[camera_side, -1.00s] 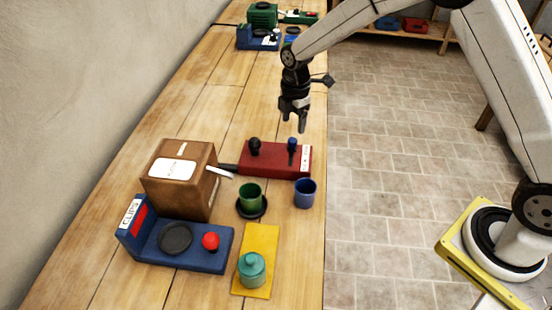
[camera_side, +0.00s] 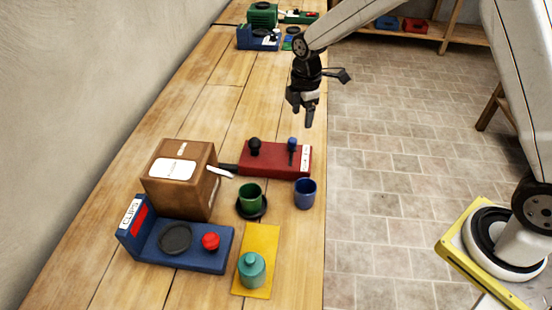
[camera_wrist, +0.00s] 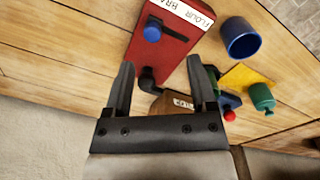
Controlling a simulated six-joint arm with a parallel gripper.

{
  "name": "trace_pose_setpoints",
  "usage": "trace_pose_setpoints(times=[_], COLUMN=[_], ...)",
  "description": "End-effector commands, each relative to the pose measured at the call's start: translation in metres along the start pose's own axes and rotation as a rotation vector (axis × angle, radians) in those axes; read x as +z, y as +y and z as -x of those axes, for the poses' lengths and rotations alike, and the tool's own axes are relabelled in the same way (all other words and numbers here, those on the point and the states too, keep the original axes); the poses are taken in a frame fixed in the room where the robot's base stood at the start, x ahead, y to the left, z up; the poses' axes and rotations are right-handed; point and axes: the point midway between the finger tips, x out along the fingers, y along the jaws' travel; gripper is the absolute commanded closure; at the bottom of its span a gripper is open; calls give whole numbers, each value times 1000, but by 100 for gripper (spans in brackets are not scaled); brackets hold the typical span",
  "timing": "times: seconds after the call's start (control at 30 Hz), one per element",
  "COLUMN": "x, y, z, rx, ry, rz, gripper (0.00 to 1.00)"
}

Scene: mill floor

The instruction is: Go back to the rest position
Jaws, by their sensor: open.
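My gripper (camera_side: 303,108) hangs in the air above the right edge of the bench, higher than the red box with the levers (camera_side: 275,159). Its jaws are apart and nothing is between them. In the wrist view my gripper (camera_wrist: 162,90) shows two spread fingers, with the red box (camera_wrist: 172,45) beyond them. The box carries a black knob and a blue-topped lever.
On the bench (camera_side: 205,100) are a brown carton (camera_side: 182,180), a blue clips station (camera_side: 200,258), a green cup (camera_side: 250,196) on a dark saucer, a blue cup (camera_side: 305,193) and a teal jar (camera_side: 251,270) on a yellow mat (camera_side: 262,240). Open floor lies right.

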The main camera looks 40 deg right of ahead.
Motion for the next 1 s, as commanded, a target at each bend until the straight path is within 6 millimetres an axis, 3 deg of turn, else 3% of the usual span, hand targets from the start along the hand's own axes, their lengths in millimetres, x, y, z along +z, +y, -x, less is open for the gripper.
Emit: trace_pose_setpoints(times=[0.33, 0.7, 1.0], x=[28, 57, 70], y=[-61, -138, -181], z=[18, 24, 22], rx=[65, 120, 137], ry=[34, 107, 159], rz=[-493, -1045, -1334], gripper=[27, 27, 27])
